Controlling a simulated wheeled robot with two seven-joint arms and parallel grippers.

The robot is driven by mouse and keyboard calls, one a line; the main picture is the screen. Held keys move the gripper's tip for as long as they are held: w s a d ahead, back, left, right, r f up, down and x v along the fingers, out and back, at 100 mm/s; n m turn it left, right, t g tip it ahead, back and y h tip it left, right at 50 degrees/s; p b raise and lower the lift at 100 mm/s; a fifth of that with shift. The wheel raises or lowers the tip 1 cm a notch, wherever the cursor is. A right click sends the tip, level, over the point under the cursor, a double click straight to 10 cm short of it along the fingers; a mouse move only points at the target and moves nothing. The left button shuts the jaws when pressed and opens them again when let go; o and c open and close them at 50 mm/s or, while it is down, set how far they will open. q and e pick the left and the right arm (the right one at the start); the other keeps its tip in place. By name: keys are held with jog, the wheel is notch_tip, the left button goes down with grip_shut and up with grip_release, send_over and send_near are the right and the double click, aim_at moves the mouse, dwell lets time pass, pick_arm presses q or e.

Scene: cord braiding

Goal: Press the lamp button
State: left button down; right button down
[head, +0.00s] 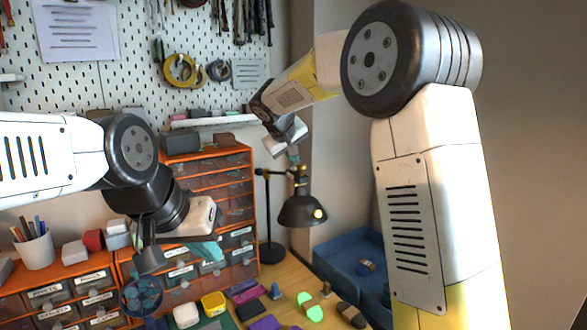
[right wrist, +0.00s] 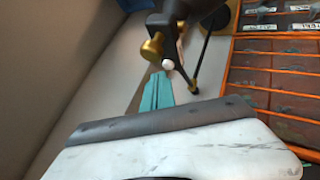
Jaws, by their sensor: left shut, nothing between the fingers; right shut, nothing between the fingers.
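A black desk lamp (head: 302,208) with brass joints stands at the back of the desk, its shade facing down and its bulb pale yellow. In the right wrist view, the dark lamp parts with a brass knob (right wrist: 152,47) and a small white round piece (right wrist: 168,65) lie just beyond my fingertips. I cannot tell whether that piece is the button. My right gripper (head: 293,156) is shut and empty, just above the lamp's upper joint; its teal fingers show in the right wrist view (right wrist: 157,92). My left gripper (head: 208,251) is shut and empty before the drawers.
Orange drawer cabinets (head: 214,170) stand left of the lamp. A blue tray (head: 350,250) lies to its right, partly hidden by my right arm. Several small coloured items, including a bright green piece (head: 310,307), lie on the desk in front. A pegboard (head: 130,70) hangs behind.

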notch_tip(320, 180, up, 6)
dwell(0.9)
